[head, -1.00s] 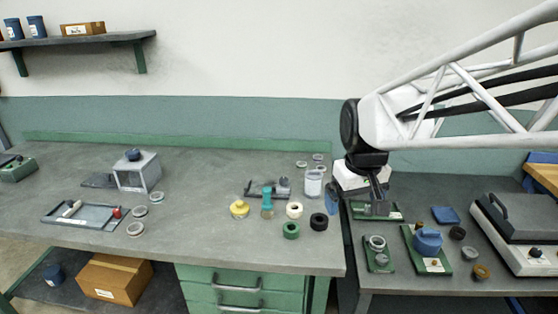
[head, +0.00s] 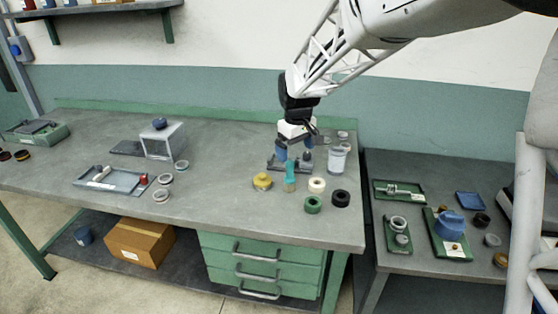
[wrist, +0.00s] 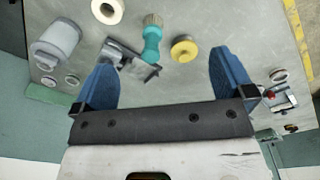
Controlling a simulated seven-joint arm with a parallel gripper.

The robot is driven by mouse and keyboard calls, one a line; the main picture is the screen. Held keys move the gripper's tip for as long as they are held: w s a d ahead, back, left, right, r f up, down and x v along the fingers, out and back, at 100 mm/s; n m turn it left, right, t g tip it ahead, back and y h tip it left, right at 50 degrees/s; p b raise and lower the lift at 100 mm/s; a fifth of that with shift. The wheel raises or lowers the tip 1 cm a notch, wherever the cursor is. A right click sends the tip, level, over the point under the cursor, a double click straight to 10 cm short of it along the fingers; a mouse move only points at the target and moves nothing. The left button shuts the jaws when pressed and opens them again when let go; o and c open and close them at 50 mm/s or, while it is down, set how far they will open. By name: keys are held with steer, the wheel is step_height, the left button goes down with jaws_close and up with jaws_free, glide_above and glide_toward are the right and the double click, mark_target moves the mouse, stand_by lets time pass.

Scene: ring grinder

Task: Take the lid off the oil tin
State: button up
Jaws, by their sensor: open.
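A round yellow tin with a small raised top (head: 262,181) stands on the main bench and looks like the oil tin. In the wrist view the yellow tin (wrist: 184,50) shows from above, between my spread fingers and nearer the right one; its lid cannot be told apart from its body. My gripper (head: 294,152) is open and empty, with blue fingers pointing down over the bench, behind and right of the yellow tin. It is apart from the tin. The wrist view also shows my gripper (wrist: 162,60) with nothing between its fingers.
A dark metal fixture (wrist: 130,60) lies close to my left finger in the wrist view. Cream (head: 317,185), green (head: 313,204) and black (head: 340,198) rings and a clear jar (head: 337,160) are to the right.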

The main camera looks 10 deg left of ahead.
mark_target(261, 174)
steer(key=w+a+f+n, duration=0.1)
steer(key=w+a+f, duration=0.1)
steer(key=a, duration=0.2)
steer(key=w+a+f+n, duration=0.1)
steer(key=w+a+f, duration=0.1)
steer(key=a+f, duration=0.1)
steer(key=w+a+f, duration=0.2)
steer(key=a+f, duration=0.1)
steer(key=a, duration=0.2)
steer(key=shift+a+f+n+g, duration=0.2)
steer(key=shift+n+g, duration=0.1)
steer(key=shift+n, duration=0.1)
steer(key=shift+f, duration=1.25)
steer(key=shift+f, duration=0.1)
steer(key=shift+f, duration=2.5)
steer(key=c, duration=1)
